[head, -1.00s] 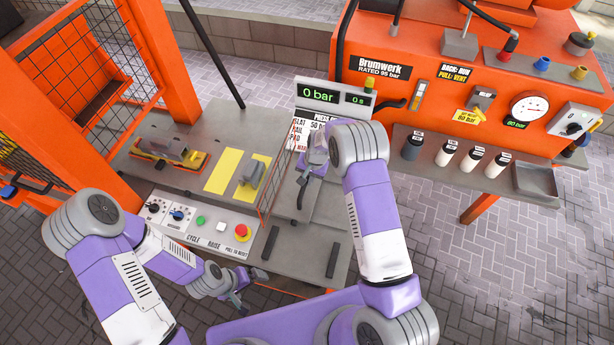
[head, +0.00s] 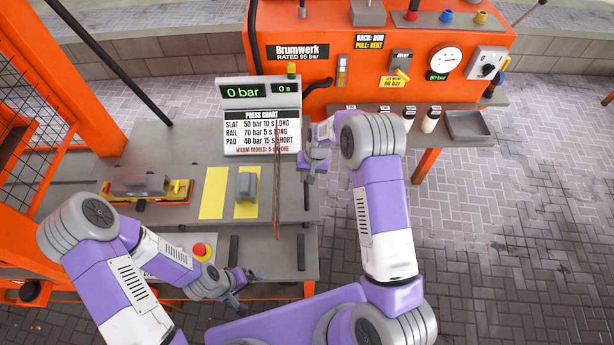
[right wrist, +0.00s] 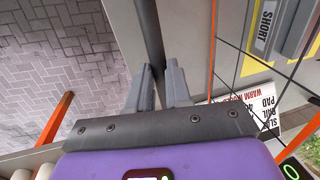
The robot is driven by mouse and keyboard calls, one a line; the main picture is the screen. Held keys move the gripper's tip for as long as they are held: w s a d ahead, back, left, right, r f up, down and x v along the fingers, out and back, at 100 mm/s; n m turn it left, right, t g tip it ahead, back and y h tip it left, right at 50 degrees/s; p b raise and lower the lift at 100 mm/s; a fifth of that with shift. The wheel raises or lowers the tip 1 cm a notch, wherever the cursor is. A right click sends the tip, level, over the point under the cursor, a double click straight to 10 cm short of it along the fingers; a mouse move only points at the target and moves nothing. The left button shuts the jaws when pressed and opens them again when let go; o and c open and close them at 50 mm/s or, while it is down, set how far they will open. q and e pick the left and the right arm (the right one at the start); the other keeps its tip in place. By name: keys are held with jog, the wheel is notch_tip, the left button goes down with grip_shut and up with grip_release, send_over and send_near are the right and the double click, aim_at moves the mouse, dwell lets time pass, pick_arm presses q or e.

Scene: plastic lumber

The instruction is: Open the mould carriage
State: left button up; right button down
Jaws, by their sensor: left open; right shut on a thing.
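A yellow-and-orange carriage-like unit with a grey block on it (head: 140,188) lies on the grey bench at the left in the head view; I cannot tell for sure that it is the mould carriage. My left gripper (head: 238,290) is open and empty, low in front of the bench's front edge.
A grey block (head: 246,186) sits on a yellow patch; another yellow patch (head: 214,194) is bare. A thin red mesh panel (head: 278,190) stands nearly edge-on beside them. The display (head: 258,92) reads 0 bar. A red stop button (head: 202,251) is near my left arm. Paving at right is clear.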

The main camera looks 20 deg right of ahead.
dwell(0.3)
jog(key=c, duration=1.1)
grip_release()
jog(key=shift+o, duration=0.2)
jog(key=shift+r, duration=0.1)
notch_tip(320, 180, up, 7)
jog(key=d, duration=0.1)
jog(key=shift+s+d+r, duration=0.15)
jog(key=shift+s+d, duration=0.1)
